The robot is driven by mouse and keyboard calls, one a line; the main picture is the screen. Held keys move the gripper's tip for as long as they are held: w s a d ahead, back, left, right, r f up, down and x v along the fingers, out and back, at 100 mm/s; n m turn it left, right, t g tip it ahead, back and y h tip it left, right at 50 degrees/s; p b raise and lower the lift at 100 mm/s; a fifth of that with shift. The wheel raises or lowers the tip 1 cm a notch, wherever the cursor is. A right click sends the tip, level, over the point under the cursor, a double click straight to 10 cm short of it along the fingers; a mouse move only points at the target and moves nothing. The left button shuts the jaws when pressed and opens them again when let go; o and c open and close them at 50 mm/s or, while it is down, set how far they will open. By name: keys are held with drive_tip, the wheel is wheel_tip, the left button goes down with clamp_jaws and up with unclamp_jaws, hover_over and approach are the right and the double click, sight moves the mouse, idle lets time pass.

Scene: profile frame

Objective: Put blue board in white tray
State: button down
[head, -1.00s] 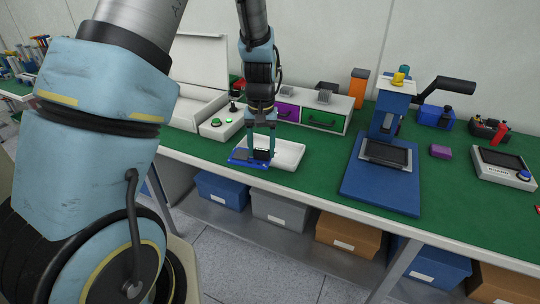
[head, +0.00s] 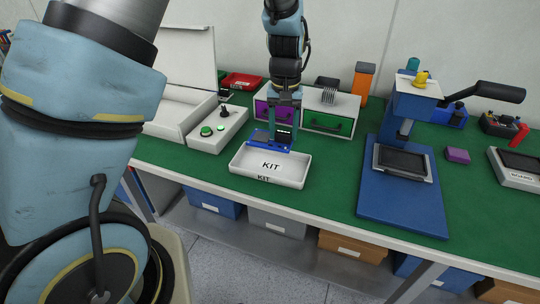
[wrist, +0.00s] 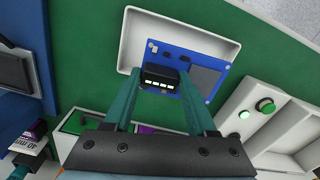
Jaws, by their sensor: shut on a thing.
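The blue board (head: 262,143) carries a dark block and a grey patch; it also shows in the wrist view (wrist: 182,52). My gripper (head: 283,132) is shut on the board, with its two teal fingers at the board's black connector in the wrist view (wrist: 160,88). The white tray (head: 272,173), marked KIT, lies on the green bench top. In the head view the board is at the tray's back edge. In the wrist view the tray (wrist: 134,29) shows behind the board. I cannot tell whether the board touches the tray.
A blue press (head: 398,190) stands to the right. A button box (head: 217,130) is left of the tray, and an open white case (head: 178,117) is beyond it. A drawer unit (head: 318,110) with purple and green drawers is behind. Green bench top is free between tray and press.

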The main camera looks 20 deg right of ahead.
sight(283, 133)
wheel_tip(283, 133, down, 9)
drive_tip(key=shift+f+p, duration=0.1)
drive_tip(key=shift+p, duration=1)
drive_tip(key=shift+c, duration=1)
unclamp_jaws()
wheel_tip(283, 133, up, 12)
drive_tip(key=b, duration=0.3)
drive_tip(key=w+a+r+n, duration=0.1)
drive_tip(key=w+a, duration=0.1)
drive_tip(key=a, duration=0.5)
drive_tip(key=w+a+r+n, duration=0.1)
drive_tip(key=w+a+r, duration=0.1)
drive_tip(key=a, duration=0.6)
drive_tip(key=s+a+n, duration=0.1)
drive_tip(key=s+a, duration=0.2)
drive_tip(key=a, duration=0.6)
drive_tip(key=s+a+n+t, duration=0.1)
drive_tip(key=s+a, duration=0.1)
drive_tip(key=a, duration=0.6)
drive_tip(key=shift+s+a+r+n+t, duration=0.3)
drive_tip(key=shift+s+a+r, duration=0.1)
